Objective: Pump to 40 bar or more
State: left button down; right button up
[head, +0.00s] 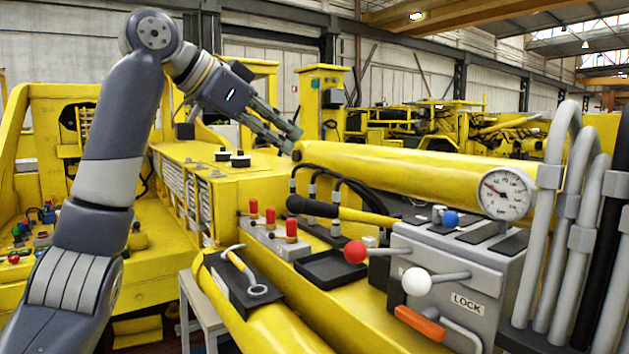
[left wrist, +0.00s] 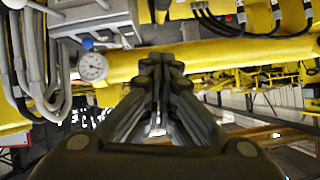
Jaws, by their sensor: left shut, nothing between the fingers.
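The pressure gauge (head: 503,193) is a round white dial on the grey pump block (head: 470,262). Its needle points to the upper left; the value is too small to read surely. The dial also shows in the left wrist view (left wrist: 93,67). A yellow lever with a black grip (head: 340,210) lies across the bench behind the block, its grip end to the left. My left gripper (head: 293,138) is shut and empty, above the left end of the thick yellow cylinder (head: 400,172), up and left of the lever. It also shows shut in the left wrist view (left wrist: 161,65). My right gripper is not in view.
A red-ball lever (head: 356,251), a white-ball lever (head: 418,281) and an orange handle (head: 420,324) stick out at the block's front. Grey hoses (head: 560,230) stand at the right.

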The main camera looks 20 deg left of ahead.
pick_arm(q)
jog(key=p, duration=0.4)
send_over(315, 202)
jog(key=d, duration=0.1)
notch_tip(315, 202, down, 4)
jog(key=f, duration=0.2)
jog(key=f+p, duration=0.1)
jog(key=shift+w+a+f, duration=0.15)
jog(key=shift+a+f, duration=0.1)
jog(key=shift+f, duration=0.1)
jog(key=shift+s+a+f, duration=0.25)
jog(key=shift+a+f, duration=0.15)
jog(key=shift+f, duration=0.15)
jog(key=shift+d+f, duration=0.1)
jog(key=shift+w+d, duration=0.1)
